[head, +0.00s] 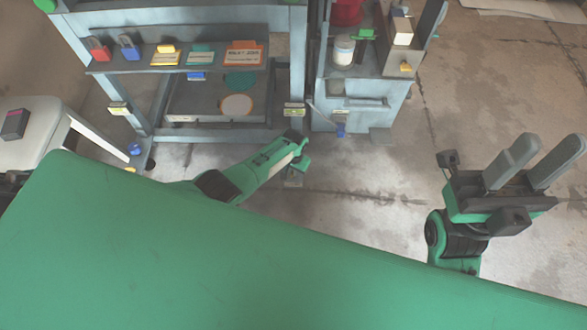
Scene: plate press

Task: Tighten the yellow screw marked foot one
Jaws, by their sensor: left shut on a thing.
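The press frame stands at the back left on grey legs. Its right front leg (296,75) bears a yellow-and-white label (293,110), too small to read. My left gripper (301,158) is low at the foot of that leg. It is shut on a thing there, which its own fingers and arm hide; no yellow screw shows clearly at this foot. The left front leg (137,122) has a similar label (119,108), and a small yellow piece (130,169) shows at its base, partly cut off by the green surface. My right gripper (548,145) is open and empty above the floor at right.
A shelf (140,65) on the frame holds red and blue padlocks and several coloured tags. A grey cabinet (358,115) with a white jar (343,50) stands right of the frame. A white table (40,125) is at far left. Floor (390,195) between my grippers is clear.

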